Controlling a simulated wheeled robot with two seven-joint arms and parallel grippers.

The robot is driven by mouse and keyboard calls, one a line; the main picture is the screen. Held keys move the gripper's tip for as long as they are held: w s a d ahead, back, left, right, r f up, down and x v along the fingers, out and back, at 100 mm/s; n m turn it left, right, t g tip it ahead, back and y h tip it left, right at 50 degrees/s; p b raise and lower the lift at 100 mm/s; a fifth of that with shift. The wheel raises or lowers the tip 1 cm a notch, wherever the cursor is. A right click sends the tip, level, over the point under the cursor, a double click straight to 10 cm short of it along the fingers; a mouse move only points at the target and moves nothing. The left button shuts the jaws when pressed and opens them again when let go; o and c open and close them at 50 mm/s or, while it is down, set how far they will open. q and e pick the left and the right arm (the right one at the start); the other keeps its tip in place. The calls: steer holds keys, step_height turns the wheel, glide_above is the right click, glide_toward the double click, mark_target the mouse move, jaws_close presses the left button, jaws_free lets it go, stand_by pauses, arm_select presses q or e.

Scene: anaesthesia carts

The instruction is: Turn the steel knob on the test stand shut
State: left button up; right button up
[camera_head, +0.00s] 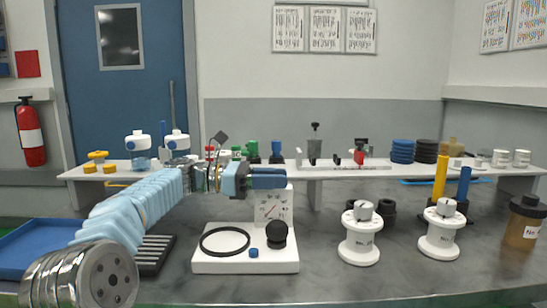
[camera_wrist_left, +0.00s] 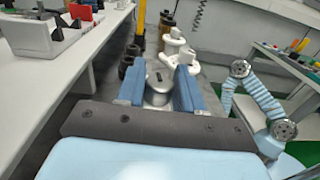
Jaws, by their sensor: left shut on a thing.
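A black ring, a dark round knob and a small blue cap sit on the base. My left gripper (camera_head: 268,177) reaches in from the left, its blue fingers level at the top of the upright block. In the left wrist view, the grey steel knob (camera_wrist_left: 158,84) sits between the two blue fingers (camera_wrist_left: 158,92), which are shut on it. In the head view the fingers hide the knob. My right gripper is not in view.
Two white spools (camera_head: 360,243) stand right of the stand, with a brown bottle (camera_head: 522,222) farther right. A blue tray (camera_head: 35,246) lies at the left. A white shelf (camera_head: 310,171) with several small items runs behind. Bare grey bench lies in front.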

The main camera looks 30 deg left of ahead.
arm_select(q)
steer(key=shift+m+g+h+p, duration=0.65)
steer(key=shift+m+g, duration=0.25)
steer(key=shift+g, duration=0.4)
steer(key=o, duration=0.9)
steer(key=shift+a, duration=0.1)
steer(key=v, duration=1.3)
steer(key=shift+a, duration=0.35)
steer(key=shift+s+r, duration=0.1)
